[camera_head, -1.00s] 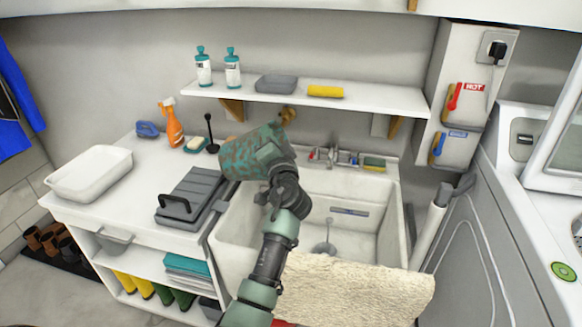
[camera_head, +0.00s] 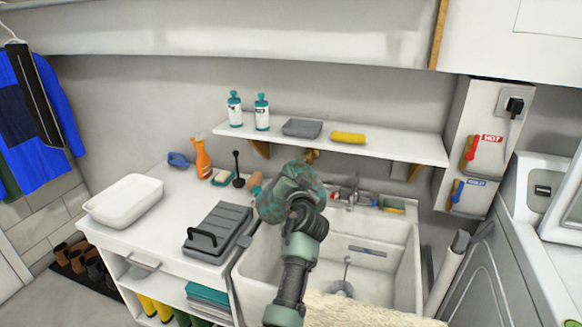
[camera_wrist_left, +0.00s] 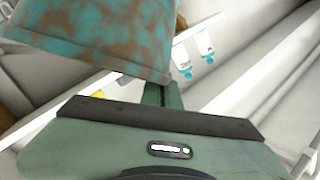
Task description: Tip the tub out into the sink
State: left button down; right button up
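The tub, mottled teal and brown (camera_head: 287,190), is held up over the back left part of the white sink (camera_head: 384,262). It is tilted, and its mouth and inside do not show. My left gripper (camera_head: 300,205) is at the near side of the tub and looks shut on its wall, though the fingertips are largely hidden. In the left wrist view the tub (camera_wrist_left: 100,35) fills the upper left, with a finger (camera_wrist_left: 163,95) against its edge. A grey round piece lies in the sink bottom. My right gripper is not in view.
Left of the sink, the counter holds a grey lidded case (camera_head: 218,232), a white basin (camera_head: 124,200) and an orange spray bottle (camera_head: 202,157). A shelf (camera_head: 385,148) with bottles runs above the taps (camera_head: 350,195). A beige cloth (camera_head: 365,310) hangs over the sink front.

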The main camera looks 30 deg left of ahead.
pick_arm(q)
jog(key=shift+s+a+r+n+g+h+p, duration=0.2)
jog(key=shift+a+r+n+h+p, duration=0.5)
jog(key=shift+p, duration=1.5)
jog(key=shift+a+r+n+g+h+p, duration=0.1)
jog(key=shift+r+n+g+h+p, duration=0.3)
jog(key=shift+n+p, duration=1.3)
jog(key=shift+s+a+r+n+g+h+p, duration=0.15)
jog(key=shift+a+r+n+h+p, duration=0.3)
jog(key=shift+p, duration=2.3)
jog(key=shift+a+r+n+h+p, duration=0.1)
jog(key=shift+n+h+p, duration=0.55)
jog(key=shift+p, duration=0.7)
